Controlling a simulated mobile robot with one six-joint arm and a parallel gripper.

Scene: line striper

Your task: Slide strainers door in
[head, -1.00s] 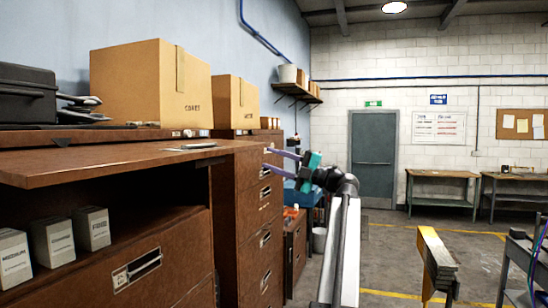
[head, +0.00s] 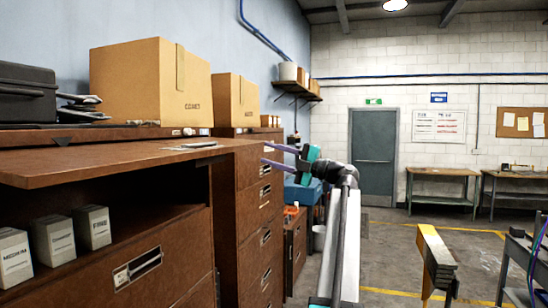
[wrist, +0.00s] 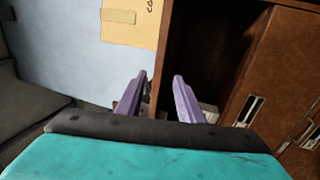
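The strainers door is most likely the brown panel (head: 110,160) that sticks out level from the top of the near cabinet in the head view. Its compartment below is open, with small white boxes (head: 62,240) inside, one marked FINE. My gripper (head: 265,154) is to the right of the panel's right end, its two purple fingers pointing left. The wrist view also shows my gripper (wrist: 160,85) with the fingers spread. Whether the fingers touch any furniture, and their distance from the panel, I cannot tell.
Drawer cabinets (head: 258,225) stand beyond the near cabinet. Cardboard boxes (head: 150,82) and a black case (head: 28,95) sit on top. A flat metal item (head: 195,146) lies near the panel's far edge. A yellow-edged beam (head: 436,255) stands at right; the floor beyond is mostly clear.

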